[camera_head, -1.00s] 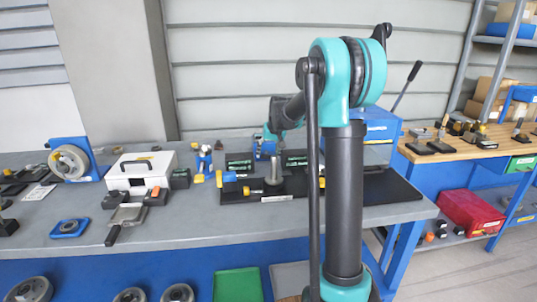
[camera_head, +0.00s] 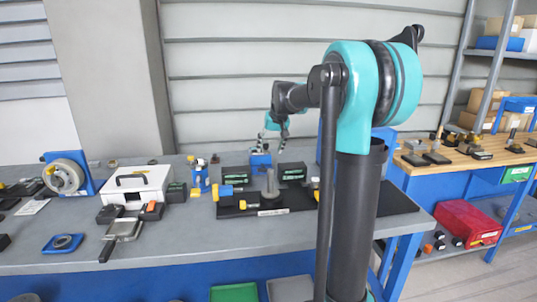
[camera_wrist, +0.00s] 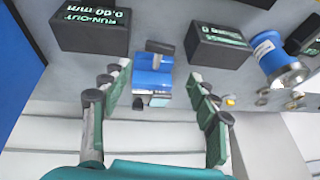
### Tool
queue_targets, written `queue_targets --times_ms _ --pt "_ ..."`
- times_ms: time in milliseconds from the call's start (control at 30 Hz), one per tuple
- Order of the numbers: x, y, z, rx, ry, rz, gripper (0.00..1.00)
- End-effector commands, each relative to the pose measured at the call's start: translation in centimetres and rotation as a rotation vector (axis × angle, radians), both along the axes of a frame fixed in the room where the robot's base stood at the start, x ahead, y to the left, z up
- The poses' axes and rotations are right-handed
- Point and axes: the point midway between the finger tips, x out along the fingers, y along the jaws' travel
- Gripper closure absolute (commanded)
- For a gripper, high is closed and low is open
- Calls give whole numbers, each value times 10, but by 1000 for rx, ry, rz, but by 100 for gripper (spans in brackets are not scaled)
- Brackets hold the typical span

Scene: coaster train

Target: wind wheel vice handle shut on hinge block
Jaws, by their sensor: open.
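The small blue vice (camera_head: 260,160) stands at the back of the bench, between dark display boxes. In the wrist view the vice (camera_wrist: 152,78) is straight ahead, with a grey T-shaped bar (camera_wrist: 160,47) at its far side and small dark and grey parts at its near side. I cannot tell which part is the hinge block or how far the jaws are closed. My gripper (camera_head: 278,124) is above the vice. In the wrist view my gripper (camera_wrist: 157,78) is open, its green-padded fingers spread either side of the vice, apart from it, with nothing held.
A dark run-out display box (camera_wrist: 90,28) and a second dark box (camera_wrist: 218,45) flank the vice. A blue-banded cylinder (camera_wrist: 277,55) lies farther right. A grey post (camera_head: 270,184) stands on the black board in front. A white case (camera_head: 142,184) is left.

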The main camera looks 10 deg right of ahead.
Motion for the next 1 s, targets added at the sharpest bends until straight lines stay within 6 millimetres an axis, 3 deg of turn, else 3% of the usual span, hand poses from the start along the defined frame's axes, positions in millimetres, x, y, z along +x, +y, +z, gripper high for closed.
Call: queue_targets --times_ms 300,467,800,1000 --pt "-1 0 3 0 0 0 40" --pt "-5 -2 3 1 -46 -6 60" --pt "-30 -17 12 1 -356 -47 100" --pt "-26 -17 8 0 -392 -53 100"
